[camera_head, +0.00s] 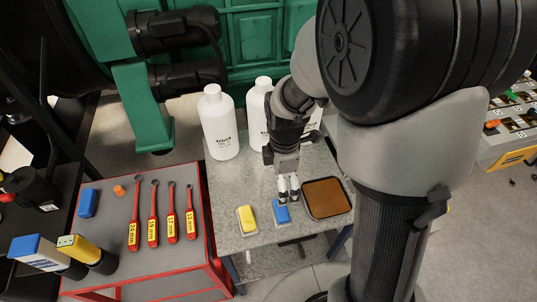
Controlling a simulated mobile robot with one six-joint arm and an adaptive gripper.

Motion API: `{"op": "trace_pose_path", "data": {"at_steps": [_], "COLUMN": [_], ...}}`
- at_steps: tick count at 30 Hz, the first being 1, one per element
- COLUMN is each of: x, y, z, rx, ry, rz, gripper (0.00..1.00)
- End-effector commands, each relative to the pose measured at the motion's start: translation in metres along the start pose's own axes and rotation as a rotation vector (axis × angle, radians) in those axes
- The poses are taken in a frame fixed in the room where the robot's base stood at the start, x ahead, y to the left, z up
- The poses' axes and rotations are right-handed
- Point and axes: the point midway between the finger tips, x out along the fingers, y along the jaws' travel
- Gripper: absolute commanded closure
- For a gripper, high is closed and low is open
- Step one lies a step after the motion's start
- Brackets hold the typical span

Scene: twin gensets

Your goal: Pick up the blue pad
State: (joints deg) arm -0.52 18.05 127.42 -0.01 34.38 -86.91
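The blue pad (281,214) lies on the grey speckled table (234,184), between a yellow pad (247,219) and a brown tray. It appears to have a pale edge or backing. My gripper (288,196) points down at the pad's far edge, and its fingertips overlap that edge in the picture. The two fingers look close together with a narrow gap. I cannot tell whether they touch the pad or hover above it.
A dark-rimmed tray (326,198) with a brown inside lies right of the pad. White bottles (219,125) stand behind my gripper. At left, a red-edged cart (213,239) holds several red wrenches (153,214), a blue block (87,203) and an orange piece (119,190).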

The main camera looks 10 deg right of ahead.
Motion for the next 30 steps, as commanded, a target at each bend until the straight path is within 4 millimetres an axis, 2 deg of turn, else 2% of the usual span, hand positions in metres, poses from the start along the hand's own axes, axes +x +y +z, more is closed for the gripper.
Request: {"op": "trace_pose_path", "data": {"at_steps": [15, 18, 26, 30], "x": [0.105, 0.117, 0.130, 0.150], "y": [-0.001, -0.001, -0.001, -0.001], "z": [0.000, 0.000, 0.001, 0.003], "rx": [-0.011, -0.010, -0.010, -0.009], "ry": [0.000, 0.000, 0.000, 0.000], "rz": [-0.007, -0.006, -0.004, -0.005], "gripper": [0.00, 0.00, 0.00, 0.00]}}
